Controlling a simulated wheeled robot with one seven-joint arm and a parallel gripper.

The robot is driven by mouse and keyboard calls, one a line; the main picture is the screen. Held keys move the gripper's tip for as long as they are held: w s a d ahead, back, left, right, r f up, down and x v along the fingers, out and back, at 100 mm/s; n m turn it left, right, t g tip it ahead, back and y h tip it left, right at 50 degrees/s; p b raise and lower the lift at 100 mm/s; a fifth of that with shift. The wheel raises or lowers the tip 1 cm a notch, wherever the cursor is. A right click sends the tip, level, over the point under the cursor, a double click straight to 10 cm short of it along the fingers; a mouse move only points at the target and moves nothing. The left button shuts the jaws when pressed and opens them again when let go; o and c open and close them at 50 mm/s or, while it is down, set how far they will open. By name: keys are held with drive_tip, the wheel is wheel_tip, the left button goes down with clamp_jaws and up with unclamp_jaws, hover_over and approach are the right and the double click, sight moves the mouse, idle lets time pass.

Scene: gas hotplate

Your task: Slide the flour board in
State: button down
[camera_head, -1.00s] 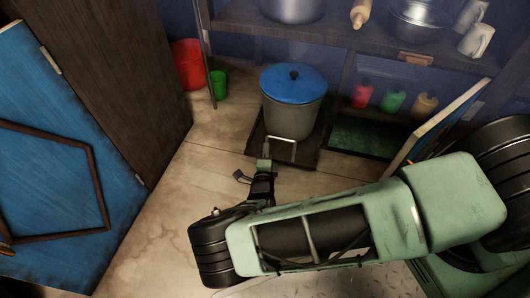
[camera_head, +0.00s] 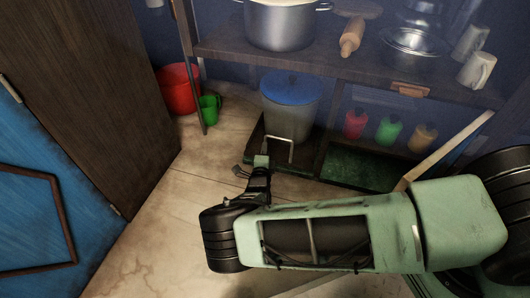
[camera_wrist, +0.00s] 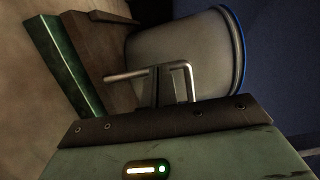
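The flour board (camera_head: 300,157) is a dark pull-out board low in the shelf unit. A grey bin (camera_head: 289,118) with a blue lid stands on it. Its bent metal handle (camera_head: 281,139) is at the front; it also shows in the wrist view (camera_wrist: 128,75). My gripper (camera_head: 262,161) is low at the handle's left part. In the wrist view my gripper's fingers (camera_wrist: 161,84) are close together at the bar, with the bin (camera_wrist: 185,60) just beyond. They look shut; the dark picture does not show the bar pinched between them.
A shelf above holds a pot (camera_head: 281,25), a rolling pin (camera_head: 352,37) and a steel bowl (camera_head: 414,46). Red, green and brown bottles (camera_head: 390,131) stand right of the bin. A red bucket (camera_head: 179,90) and green cup (camera_head: 209,108) stand left. Open doors flank the unit.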

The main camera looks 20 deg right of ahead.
drive_tip(key=shift+w+d+r, duration=0.1)
drive_tip(key=shift+w+d, duration=0.1)
drive_tip(key=p+v, duration=0.6)
drive_tip(key=v, duration=1.2)
